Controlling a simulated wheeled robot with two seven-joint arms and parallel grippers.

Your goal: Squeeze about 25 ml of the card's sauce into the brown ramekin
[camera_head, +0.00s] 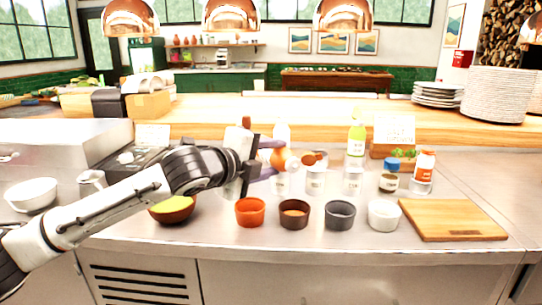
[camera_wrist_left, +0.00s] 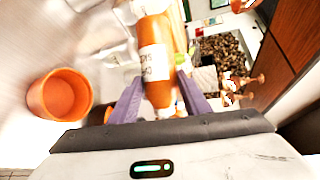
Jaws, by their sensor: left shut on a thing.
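My left gripper (camera_head: 264,160) is shut on an orange-brown squeeze bottle (camera_head: 278,157) and holds it tilted above the counter, behind the ramekins. In the left wrist view the bottle (camera_wrist_left: 158,88) lies between the purple fingers, with a white label whose text I cannot read. The brown ramekin (camera_head: 293,222) stands on the counter, below and in front of the bottle. Its inside has a lighter orange-brown patch; I cannot tell whether that is sauce. No stream is visible. The card (camera_head: 394,129) stands at the back right, its writing too small to read. My right gripper is out of view.
The orange ramekin (camera_head: 250,212) is left of the brown one; the grey (camera_head: 340,215) and white (camera_head: 384,216) ones are right. Labelled holders and bottles, including a green one (camera_head: 356,140), stand behind. A wooden board (camera_head: 452,218) lies right; a bowl (camera_head: 173,209) sits left.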

